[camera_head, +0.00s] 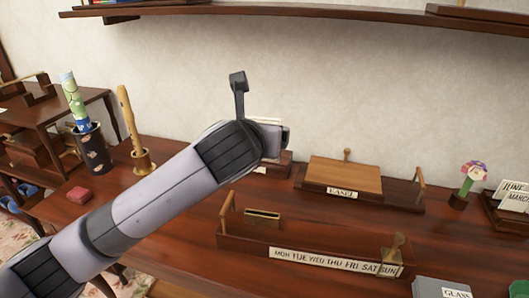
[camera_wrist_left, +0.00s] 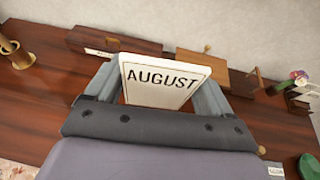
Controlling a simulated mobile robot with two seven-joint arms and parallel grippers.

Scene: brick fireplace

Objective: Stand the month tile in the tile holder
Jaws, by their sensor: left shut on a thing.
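The month tile (camera_wrist_left: 160,80) is a white slab reading AUGUST, upright between the two fingers in the left wrist view. My left gripper (camera_wrist_left: 158,88) is shut on it. In the head view my left gripper (camera_head: 264,118) is above the back of the table, and the arm hides most of the tile. A long wooden tray (camera_head: 300,247) with a weekday strip stands in front, with a small slotted block (camera_head: 262,216) inside. I cannot tell which piece is the tile holder. My right gripper is not in view.
A wooden easel (camera_head: 345,174) lies behind the tray. A rack of month tiles (camera_head: 513,197) and a flower in a pot (camera_head: 468,183) stand at the right. A flute (camera_head: 131,125) and a dark cup (camera_head: 92,148) stand at the left. A shelf (camera_head: 300,12) hangs above.

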